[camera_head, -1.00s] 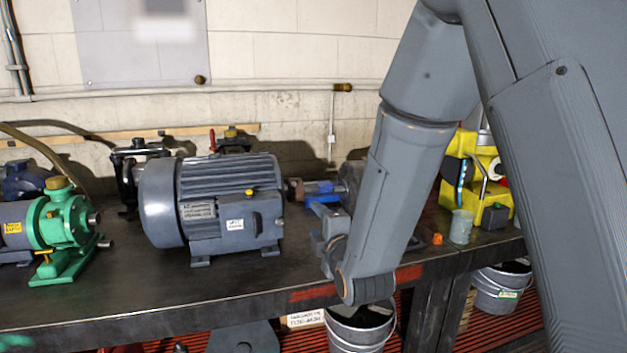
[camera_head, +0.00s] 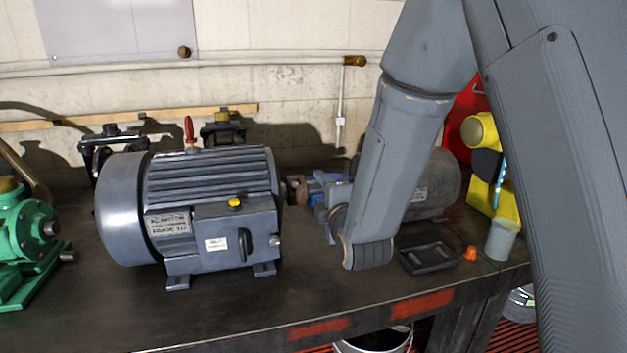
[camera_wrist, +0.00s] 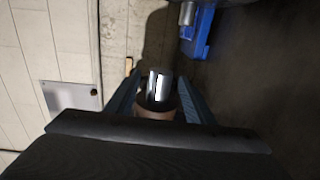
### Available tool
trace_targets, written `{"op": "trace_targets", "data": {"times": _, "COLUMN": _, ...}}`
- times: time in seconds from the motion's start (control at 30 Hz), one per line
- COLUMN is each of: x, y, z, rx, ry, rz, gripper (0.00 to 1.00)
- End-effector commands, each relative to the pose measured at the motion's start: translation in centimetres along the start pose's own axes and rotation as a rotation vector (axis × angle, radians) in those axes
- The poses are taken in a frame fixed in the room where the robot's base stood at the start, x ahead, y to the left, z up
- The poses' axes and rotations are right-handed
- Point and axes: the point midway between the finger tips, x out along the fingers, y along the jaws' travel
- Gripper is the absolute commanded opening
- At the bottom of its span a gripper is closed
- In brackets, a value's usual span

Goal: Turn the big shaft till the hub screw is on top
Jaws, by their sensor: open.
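The big grey motor (camera_head: 205,205) stands on the bench in the head view. A brown hub (camera_head: 296,188) sits on its shaft at the right end. In the wrist view a bright silver shaft end (camera_wrist: 159,86) and a brown ring (camera_wrist: 155,109) lie between the fingers of my gripper (camera_wrist: 158,78). The fingers are open, one on each side; I cannot tell whether either touches. In the head view my wrist is to the right of the hub and largely hides the fingers. I cannot make out the hub screw in either view.
A second grey motor (camera_head: 437,185) stands behind my arm. A black tray (camera_head: 428,258), an orange cap (camera_head: 470,254) and a grey cup (camera_head: 502,239) are at the right. A green pump (camera_head: 24,245) is at the left. The bench front is clear.

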Motion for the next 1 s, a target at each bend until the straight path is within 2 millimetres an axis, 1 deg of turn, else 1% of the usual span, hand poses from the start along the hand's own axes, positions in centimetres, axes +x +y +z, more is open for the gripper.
{"op": "trace_targets", "data": {"times": 0.2, "x": 3.4, "y": 0.1, "z": -0.1, "rx": 0.000, "ry": 0.001, "rz": -0.001, "gripper": 0.48}}
{"op": "trace_targets", "data": {"times": 0.4, "x": 5.7, "y": 0.0, "z": -0.2, "rx": 0.000, "ry": 0.003, "rz": -0.001, "gripper": 0.48}}
{"op": "trace_targets", "data": {"times": 0.53, "x": 6.4, "y": 0.0, "z": -0.3, "rx": -0.001, "ry": 0.003, "rz": -0.001, "gripper": 0.48}}
{"op": "trace_targets", "data": {"times": 0.77, "x": 6.5, "y": 0.0, "z": -0.3, "rx": -0.001, "ry": 0.004, "rz": 0.000, "gripper": 0.48}}
{"op": "trace_targets", "data": {"times": 0.8, "x": 6.5, "y": 0.0, "z": -0.3, "rx": -0.001, "ry": 0.004, "rz": 0.000, "gripper": 0.47}}
{"op": "trace_targets", "data": {"times": 0.87, "x": 6.5, "y": 0.0, "z": -0.3, "rx": -0.001, "ry": 0.004, "rz": 0.000, "gripper": 0.37}}
{"op": "trace_targets", "data": {"times": 1.0, "x": 6.5, "y": 0.0, "z": -0.3, "rx": -0.001, "ry": 0.004, "rz": -0.001, "gripper": 0.13}}
